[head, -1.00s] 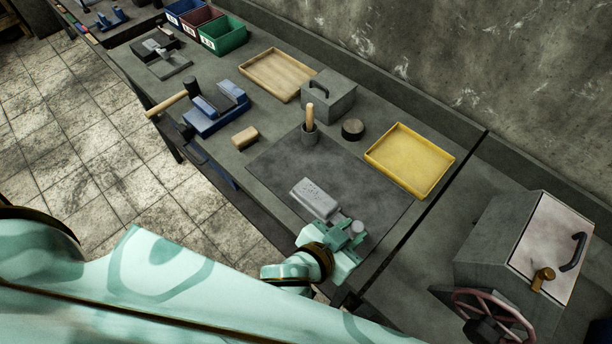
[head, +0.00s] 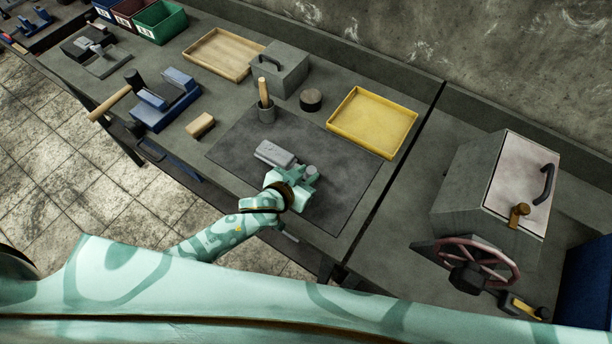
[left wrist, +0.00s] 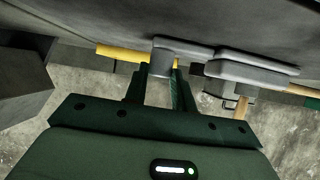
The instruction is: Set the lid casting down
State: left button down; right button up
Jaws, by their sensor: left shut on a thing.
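The lid casting (head: 275,153) is a grey plate with a raised face, over the dark mat (head: 345,190) on the bench. My right gripper is not in view.
A cup with a wooden-handled tool (head: 266,113) stands behind the casting, near a dark round puck (head: 311,99). A yellow tray (head: 374,122) lies at the back right, and a wooden block (head: 200,125) at the left. The mat's right part is clear.

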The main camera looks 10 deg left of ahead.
pick_arm(q)
jog(key=shift+d, duration=0.1)
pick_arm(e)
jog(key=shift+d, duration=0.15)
pick_arm(q)
jog(key=shift+f, duration=0.1)
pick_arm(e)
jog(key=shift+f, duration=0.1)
pick_arm(q)
jog(key=c, duration=1.1)
grip_release()
jog(key=shift+c, duration=0.2)
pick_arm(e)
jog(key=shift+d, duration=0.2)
pick_arm(q)
jog(key=shift+s+r, duration=0.15)
jog(key=shift+r, duration=0.05)
jog(key=p+v, duration=0.2)
jog(key=v, duration=0.9)
jog(key=shift+s+r+p, duration=0.15)
jog(key=shift+s+p, duration=0.15)
jog(key=shift+p, duration=0.05)
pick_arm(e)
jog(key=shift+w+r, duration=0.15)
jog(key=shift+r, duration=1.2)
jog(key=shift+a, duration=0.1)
